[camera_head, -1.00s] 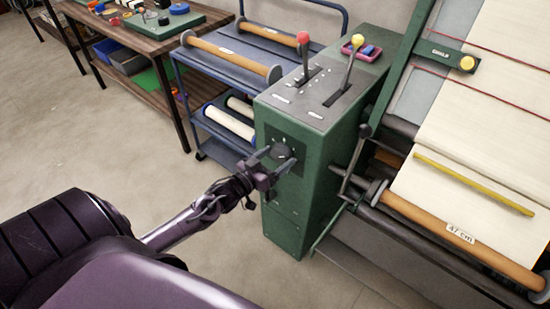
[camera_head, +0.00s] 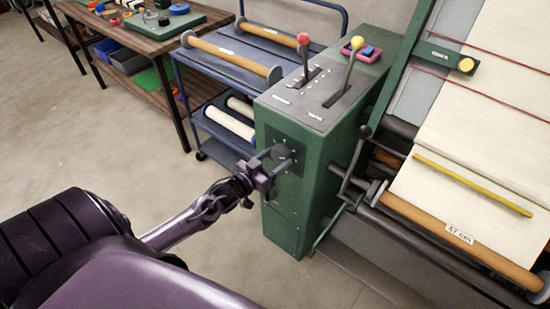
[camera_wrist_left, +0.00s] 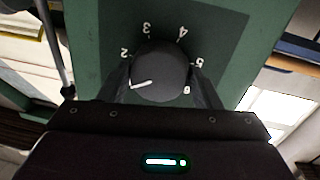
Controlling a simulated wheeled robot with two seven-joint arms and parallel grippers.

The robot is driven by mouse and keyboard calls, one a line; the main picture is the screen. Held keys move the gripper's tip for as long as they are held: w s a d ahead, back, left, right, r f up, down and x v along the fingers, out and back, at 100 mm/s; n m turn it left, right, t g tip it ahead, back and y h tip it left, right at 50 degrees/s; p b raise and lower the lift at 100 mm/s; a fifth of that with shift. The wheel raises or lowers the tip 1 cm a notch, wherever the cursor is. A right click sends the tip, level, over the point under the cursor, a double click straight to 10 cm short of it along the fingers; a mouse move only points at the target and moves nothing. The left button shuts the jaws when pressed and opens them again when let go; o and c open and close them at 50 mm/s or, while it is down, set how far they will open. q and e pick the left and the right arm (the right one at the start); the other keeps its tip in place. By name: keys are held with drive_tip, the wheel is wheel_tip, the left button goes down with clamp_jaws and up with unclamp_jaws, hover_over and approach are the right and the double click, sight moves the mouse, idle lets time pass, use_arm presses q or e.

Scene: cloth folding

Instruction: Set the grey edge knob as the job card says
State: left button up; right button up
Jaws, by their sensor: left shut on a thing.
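The grey edge knob (camera_head: 281,152) is on the front of the green control box (camera_head: 290,212). In the left wrist view the knob (camera_wrist_left: 160,72) is round and dark grey, with a white pointer line. The line points left and slightly down, below the 2. Numbers 2 to 6 show around it; the left finger hides the dial beyond the 2. My left gripper (camera_head: 276,158) is shut on the knob, one finger on each side; its fingers also show in the wrist view (camera_wrist_left: 160,88). My right gripper is out of view. I see no readable job card.
On the box top are a red-tipped lever (camera_head: 304,40) and a yellow-tipped lever (camera_head: 353,44). A blue trolley (camera_head: 225,62) with rollers stands behind. At right, the machine holds pale cloth and a roller (camera_head: 420,216) labelled 47 cm. The floor at left is clear.

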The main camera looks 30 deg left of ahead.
use_arm(q)
drive_tip(key=m+p, duration=0.1)
drive_tip(key=m, duration=0.4)
drive_tip(key=shift+r+p, duration=0.15)
drive_tip(key=shift+p, duration=0.25)
drive_tip(key=shift+m+g+y+p, duration=0.3)
drive_tip(key=shift+m+y+p, duration=0.1)
drive_tip(key=shift+m, duration=1)
drive_tip(key=o, duration=1)
